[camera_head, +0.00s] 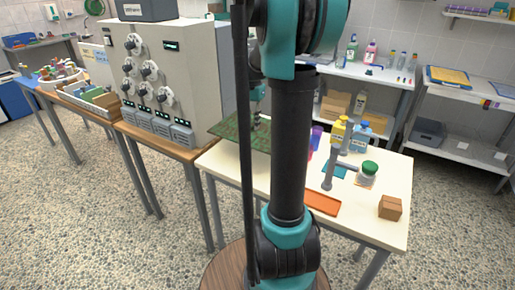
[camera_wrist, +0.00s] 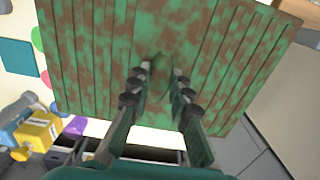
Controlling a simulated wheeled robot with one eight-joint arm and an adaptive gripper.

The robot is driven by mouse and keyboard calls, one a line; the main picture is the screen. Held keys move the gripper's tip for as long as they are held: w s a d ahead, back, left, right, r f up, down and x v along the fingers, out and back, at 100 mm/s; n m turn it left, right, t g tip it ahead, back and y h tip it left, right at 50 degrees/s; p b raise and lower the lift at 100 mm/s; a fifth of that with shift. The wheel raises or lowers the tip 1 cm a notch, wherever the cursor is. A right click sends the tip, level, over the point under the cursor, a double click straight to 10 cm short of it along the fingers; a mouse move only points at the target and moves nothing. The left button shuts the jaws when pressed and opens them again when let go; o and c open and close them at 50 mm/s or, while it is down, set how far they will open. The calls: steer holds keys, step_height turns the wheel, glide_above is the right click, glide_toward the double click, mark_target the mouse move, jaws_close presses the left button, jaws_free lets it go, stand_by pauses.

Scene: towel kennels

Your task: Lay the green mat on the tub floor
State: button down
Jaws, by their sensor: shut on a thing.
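The green mat (camera_head: 236,132) is a flat, ribbed panel with brown patches. In the head view it is held out over the left end of the cream table, partly hidden by my arm. In the wrist view the mat (camera_wrist: 90,60) fills the upper part of the picture. My gripper (camera_wrist: 158,78) is shut on the mat near its middle, with the two fingers on either side of a raised part. In the head view my gripper is mostly hidden behind my arm. I cannot make out the tub for certain in either view.
The cream table (camera_head: 390,222) holds a yellow bottle (camera_head: 339,133), a blue bottle (camera_head: 361,138), a green-lidded jar (camera_head: 367,174), an orange tray (camera_head: 322,203) and a brown box (camera_head: 390,207). A grey machine with knobs (camera_head: 190,70) stands to the left.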

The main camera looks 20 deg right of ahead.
step_height(320, 180, down, 12)
steer(key=shift+r, duration=0.2)
steer(key=shift+f, duration=0.15)
steer(key=c, duration=1.4)
jaws_free()
